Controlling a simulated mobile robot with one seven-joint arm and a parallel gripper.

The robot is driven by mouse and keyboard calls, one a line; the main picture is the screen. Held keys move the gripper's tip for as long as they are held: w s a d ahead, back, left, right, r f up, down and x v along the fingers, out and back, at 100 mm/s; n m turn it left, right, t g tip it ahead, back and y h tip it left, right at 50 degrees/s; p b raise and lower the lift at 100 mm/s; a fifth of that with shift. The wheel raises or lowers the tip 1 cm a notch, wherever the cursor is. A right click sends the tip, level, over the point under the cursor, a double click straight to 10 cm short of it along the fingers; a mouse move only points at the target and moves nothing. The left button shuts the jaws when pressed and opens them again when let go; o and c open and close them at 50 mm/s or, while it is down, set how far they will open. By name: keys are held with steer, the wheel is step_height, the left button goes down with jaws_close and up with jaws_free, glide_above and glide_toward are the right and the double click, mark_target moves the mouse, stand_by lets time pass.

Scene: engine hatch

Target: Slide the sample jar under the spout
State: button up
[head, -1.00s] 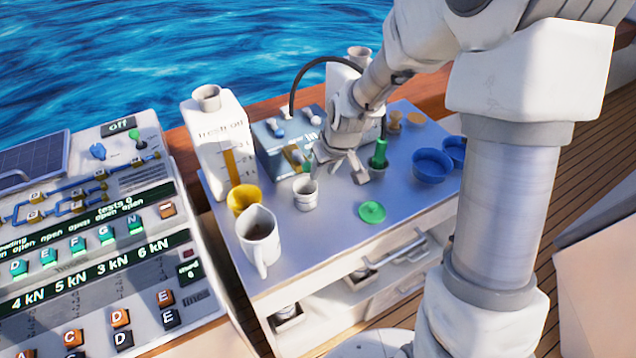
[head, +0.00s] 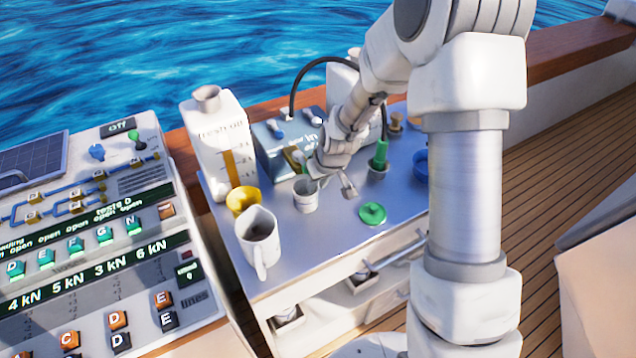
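The sample jar appears to be the small pale grey open cup (head: 305,197), upright on the metal bench top. The blue-grey box (head: 272,150) stands just behind it, with a small brass-coloured fitting (head: 295,157) on its front that may be the spout; my gripper and the jar partly crowd this spot. My gripper (head: 333,181) is low at the jar's right side, fingers spread apart. Its left finger is close to the jar's rim and its right finger stands clear to the right. I cannot tell whether it touches the jar.
A yellow cup (head: 243,199) and a white jug (head: 259,240) stand left of the jar. A white oil container (head: 217,146) is behind them. A green disc (head: 372,213) lies at front right; a green-topped item (head: 380,156) and a blue bowl (head: 421,164) are further right.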

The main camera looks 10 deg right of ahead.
jaws_close()
stand_by(1.1)
